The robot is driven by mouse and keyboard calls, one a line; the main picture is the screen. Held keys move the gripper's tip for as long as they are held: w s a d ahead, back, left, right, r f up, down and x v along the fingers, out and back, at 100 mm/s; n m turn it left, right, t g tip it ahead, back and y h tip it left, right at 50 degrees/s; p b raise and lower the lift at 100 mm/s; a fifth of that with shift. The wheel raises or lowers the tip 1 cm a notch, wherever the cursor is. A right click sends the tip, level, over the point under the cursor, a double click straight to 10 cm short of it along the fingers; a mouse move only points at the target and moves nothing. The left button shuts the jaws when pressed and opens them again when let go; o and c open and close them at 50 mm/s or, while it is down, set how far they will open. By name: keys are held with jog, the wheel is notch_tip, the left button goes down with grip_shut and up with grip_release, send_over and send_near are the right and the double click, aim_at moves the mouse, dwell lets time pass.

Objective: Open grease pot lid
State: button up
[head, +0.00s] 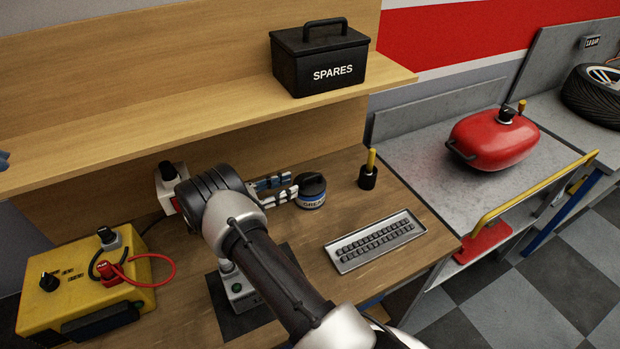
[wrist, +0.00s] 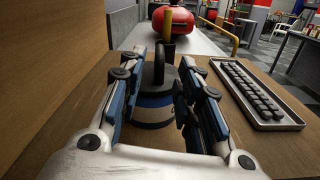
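The grease pot (head: 311,202) is a small round pot with a blue and white label, standing on the wooden bench below the shelf. Its dark lid (head: 312,183) sits on top. In the wrist view the lid (wrist: 163,82) shows an upright dark handle, and the blue-banded pot (wrist: 153,104) is below it. My gripper (head: 288,189) reaches the pot from the left. Its two blue-padded fingers are apart. In the wrist view the gripper (wrist: 162,65) has one finger on each side of the lid and handle. I cannot tell whether either finger touches.
A black tool with a yellow handle (head: 369,172) stands right of the pot. A grey tray (head: 345,266) of small dark parts lies nearer. The wooden shelf (head: 200,115) overhangs behind, with a black SPARES box (head: 318,62). A yellow control box (head: 75,300) is at left.

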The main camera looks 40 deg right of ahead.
aim_at(304, 179)
jog(key=x, duration=0.8)
jog(key=shift+d, duration=0.15)
grip_shut()
jog(key=shift+r, duration=0.15)
dwell(0.3)
